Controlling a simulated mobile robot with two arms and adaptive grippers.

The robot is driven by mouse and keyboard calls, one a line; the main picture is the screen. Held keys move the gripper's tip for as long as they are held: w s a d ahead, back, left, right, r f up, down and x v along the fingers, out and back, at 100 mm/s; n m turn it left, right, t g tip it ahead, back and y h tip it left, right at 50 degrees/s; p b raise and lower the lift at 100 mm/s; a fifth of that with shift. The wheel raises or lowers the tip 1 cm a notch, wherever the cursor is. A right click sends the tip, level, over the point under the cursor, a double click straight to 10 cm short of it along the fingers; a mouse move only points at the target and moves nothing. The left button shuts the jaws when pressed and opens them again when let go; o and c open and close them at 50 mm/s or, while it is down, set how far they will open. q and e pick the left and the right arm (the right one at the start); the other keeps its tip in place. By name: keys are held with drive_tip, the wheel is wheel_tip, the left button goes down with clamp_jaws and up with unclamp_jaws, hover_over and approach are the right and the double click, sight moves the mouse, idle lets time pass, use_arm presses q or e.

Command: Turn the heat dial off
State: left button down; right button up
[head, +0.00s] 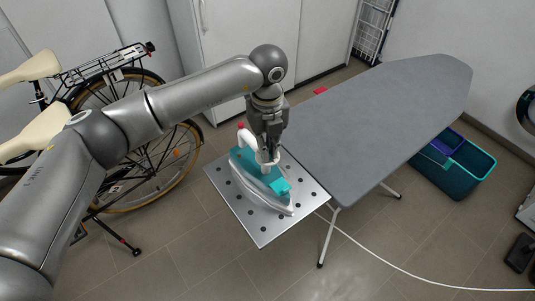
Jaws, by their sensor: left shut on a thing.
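A clothes iron (250,172) with a teal body, white handle and pale soleplate rests on a perforated metal plate (262,232) at the left end of the ironing board. My left gripper (268,150) comes down from above onto the top of the iron, at its handle. It is shut on a part of the iron. The fingers cover that part, and I cannot make out the heat dial itself. A small red spot (240,126) shows at the iron's rear. My right gripper is not in view.
The grey ironing board (385,110) extends to the upper right. A bicycle (150,150) stands at left behind my arm. Teal and blue bins (470,178) stand at right. A white cord (400,268) crosses the open tiled floor. White cabinets (240,35) stand behind.

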use_arm(q)
drive_tip(key=m+b, duration=0.7)
drive_tip(key=shift+f, duration=0.2)
drive_tip(key=m+b, duration=0.3)
drive_tip(key=m, duration=0.1)
drive_tip(key=shift+r, duration=0.1)
drive_tip(key=m+b, duration=0.1)
drive_tip(key=m, duration=0.2)
drive_tip(key=shift+m+b, duration=0.3)
drive_tip(key=shift+b, duration=0.1)
drive_tip(key=m+b, duration=0.1)
drive_tip(key=m, duration=0.3)
drive_tip(key=shift+r+m, duration=0.1)
drive_tip(key=shift+m, duration=0.2)
drive_tip(key=m+b, duration=0.1)
drive_tip(key=m, duration=0.8)
drive_tip(key=shift+r+m, duration=0.1)
drive_tip(key=shift+m, duration=2.2)
